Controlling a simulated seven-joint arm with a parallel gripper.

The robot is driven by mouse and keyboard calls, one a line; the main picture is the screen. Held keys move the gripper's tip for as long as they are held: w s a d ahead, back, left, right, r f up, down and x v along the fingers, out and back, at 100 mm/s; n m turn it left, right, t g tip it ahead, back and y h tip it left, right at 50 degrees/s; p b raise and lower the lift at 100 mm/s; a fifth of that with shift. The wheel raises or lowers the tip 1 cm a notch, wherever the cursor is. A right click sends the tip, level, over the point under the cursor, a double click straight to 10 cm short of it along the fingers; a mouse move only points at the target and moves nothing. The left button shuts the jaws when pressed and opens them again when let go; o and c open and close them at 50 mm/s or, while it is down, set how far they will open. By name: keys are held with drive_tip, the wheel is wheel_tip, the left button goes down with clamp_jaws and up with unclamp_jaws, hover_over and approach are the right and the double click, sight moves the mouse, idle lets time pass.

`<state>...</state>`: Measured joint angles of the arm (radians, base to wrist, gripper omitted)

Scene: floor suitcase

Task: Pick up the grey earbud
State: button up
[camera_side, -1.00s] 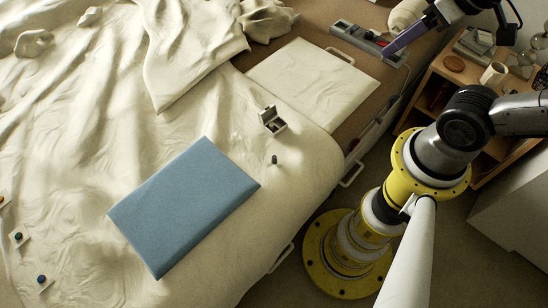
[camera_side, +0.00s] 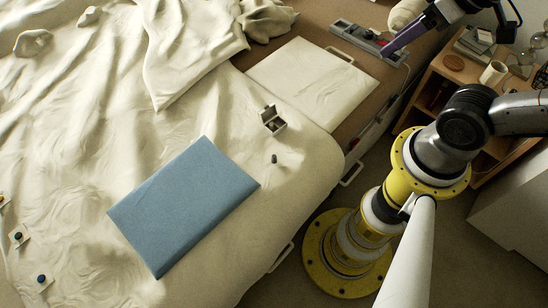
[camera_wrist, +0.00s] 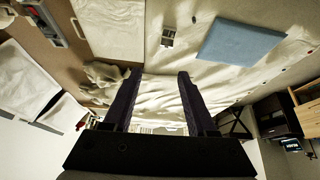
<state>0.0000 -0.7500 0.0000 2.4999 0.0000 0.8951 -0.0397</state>
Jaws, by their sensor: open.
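A small dark grey earbud (camera_side: 274,159) stands on the cream bedding, between the open case and the blue rectangular pad. A small open earbud case (camera_side: 272,121) lies just above it in the side view; its contents are too small to make out surely. The case also shows in the wrist view (camera_wrist: 168,38). My gripper (camera_side: 384,53) is at the upper right of the side view, high and well away from the earbud. In the wrist view its two dark fingers (camera_wrist: 156,74) stand wide apart with nothing between them.
The blue pad (camera_side: 184,205) lies left of the earbud. A cream flat panel (camera_side: 315,83) lies above the case. A grey tray (camera_side: 357,40) with small items is near my gripper. A wooden shelf (camera_side: 455,72) with a mug stands right. Rumpled bedding fills the left.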

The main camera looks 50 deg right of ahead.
drive_tip(key=w+a+r+n+t, duration=0.1)
drive_tip(key=w+r+n, duration=0.1)
drive_tip(key=w+n, duration=0.65)
drive_tip(key=w+a+f+n+g, duration=0.2)
drive_tip(key=w+a+f+n, duration=0.15)
drive_tip(key=w+f, duration=0.5)
drive_tip(key=n+g, duration=0.4)
drive_tip(key=g, duration=0.1)
hover_over(274, 156)
wheel_tip(274, 156, down, 22)
wheel_tip(274, 156, down, 13)
drive_tip(key=shift+f, duration=0.1)
